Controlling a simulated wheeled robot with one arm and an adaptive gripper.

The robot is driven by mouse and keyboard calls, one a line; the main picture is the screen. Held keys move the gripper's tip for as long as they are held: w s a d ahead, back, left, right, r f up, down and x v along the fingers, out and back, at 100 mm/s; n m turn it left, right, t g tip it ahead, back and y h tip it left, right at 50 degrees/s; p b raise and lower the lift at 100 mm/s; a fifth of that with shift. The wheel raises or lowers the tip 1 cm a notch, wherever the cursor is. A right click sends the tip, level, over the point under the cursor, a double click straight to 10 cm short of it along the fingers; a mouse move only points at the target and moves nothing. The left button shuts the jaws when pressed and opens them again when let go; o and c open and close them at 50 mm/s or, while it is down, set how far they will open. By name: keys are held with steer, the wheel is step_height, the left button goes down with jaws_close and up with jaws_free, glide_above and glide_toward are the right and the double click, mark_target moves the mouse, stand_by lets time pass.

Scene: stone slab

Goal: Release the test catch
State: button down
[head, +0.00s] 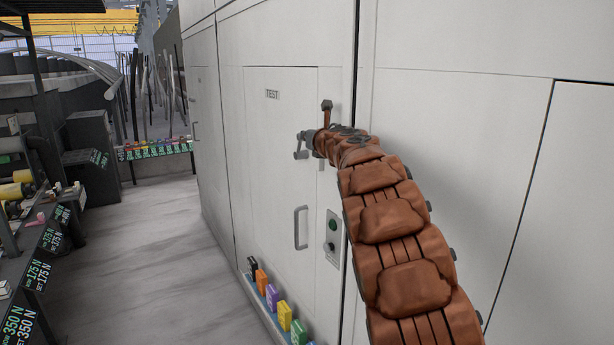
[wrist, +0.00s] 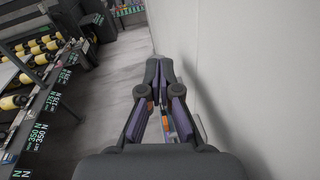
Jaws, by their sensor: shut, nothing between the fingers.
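The white TEST door (head: 272,180) is closed in the cabinet front, with its label near the top. A short brown upright piece with a knobbed top (head: 326,106) stands at the door's right edge. It may be the test catch; my arm hides its foot. My gripper (head: 301,148) is small and partly hidden at the arm's end, in front of the door's upper right. In the wrist view my gripper (wrist: 157,68) points along the cabinet wall, its fingertips together with nothing between them. I cannot tell whether it touches the catch, which I cannot make out there.
A grey pull handle (head: 300,228) and a small panel with a green button (head: 333,226) sit below my arm. Several coloured blocks (head: 272,297) line the cabinet's foot. A dark bench (wrist: 48,105) with yellow rollers stands left. The floor (head: 165,240) between is clear.

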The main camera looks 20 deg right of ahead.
steer(key=shift+w+a+r+p, duration=0.25)
steer(key=shift+w+r+p, duration=0.2)
steer(key=shift+w+p, duration=0.3)
steer(key=shift+w+a+r+p, duration=0.25)
steer(key=shift+w+r+p, duration=0.2)
steer(key=shift+w+p, duration=0.25)
steer(key=s+a+r, duration=0.1)
steer(key=s+r, duration=0.8)
steer(key=shift+s+b, duration=0.25)
steer(key=shift+b, duration=0.05)
steer(key=shift+a, duration=0.1)
